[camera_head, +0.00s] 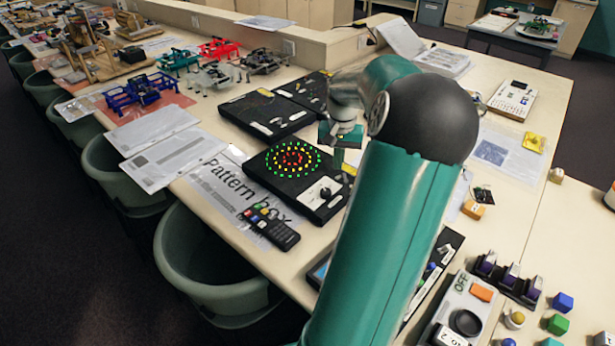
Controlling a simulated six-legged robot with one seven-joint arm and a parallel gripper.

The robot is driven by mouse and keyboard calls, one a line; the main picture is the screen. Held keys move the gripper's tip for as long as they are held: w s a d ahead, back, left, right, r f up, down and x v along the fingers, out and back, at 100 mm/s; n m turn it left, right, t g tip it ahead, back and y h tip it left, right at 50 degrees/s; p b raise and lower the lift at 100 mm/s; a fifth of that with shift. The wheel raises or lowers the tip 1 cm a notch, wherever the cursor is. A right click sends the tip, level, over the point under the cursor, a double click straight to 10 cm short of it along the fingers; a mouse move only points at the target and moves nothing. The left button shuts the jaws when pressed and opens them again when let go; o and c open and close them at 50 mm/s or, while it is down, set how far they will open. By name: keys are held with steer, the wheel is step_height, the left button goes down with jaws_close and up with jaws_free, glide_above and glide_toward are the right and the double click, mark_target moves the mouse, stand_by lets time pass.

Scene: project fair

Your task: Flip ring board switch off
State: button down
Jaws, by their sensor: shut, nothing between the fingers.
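The ring board (262,177) is a black box on the long table, with lit rings of green, yellow and red lights on its top. Its switch (325,193) is a small knob on a pale plate at the board's near right corner. The knob's exact position is too small to tell. My gripper (338,160) is shut and empty, over the board's far right side, behind the switch in the picture. It appears to be above the board, apart from the switch. My teal arm hides the table to the right of the board.
Two dark unlit boards (265,113) lie behind the ring board. A black remote (271,230) lies on the "Pattern box" sheet (215,185) in front.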

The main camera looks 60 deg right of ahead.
mark_target(342, 179)
steer(key=shift+f, duration=0.6)
steer(key=shift+f, duration=0.35)
steer(key=shift+f, duration=0.55)
steer(key=shift+s+a, duration=0.15)
steer(key=shift+s, duration=0.65)
steer(key=shift+w+r, duration=0.2)
steer(key=shift+r, duration=1.55)
steer(key=shift+w+r, duration=0.15)
steer(key=shift+r, duration=1.6)
steer(key=shift+w, duration=0.1)
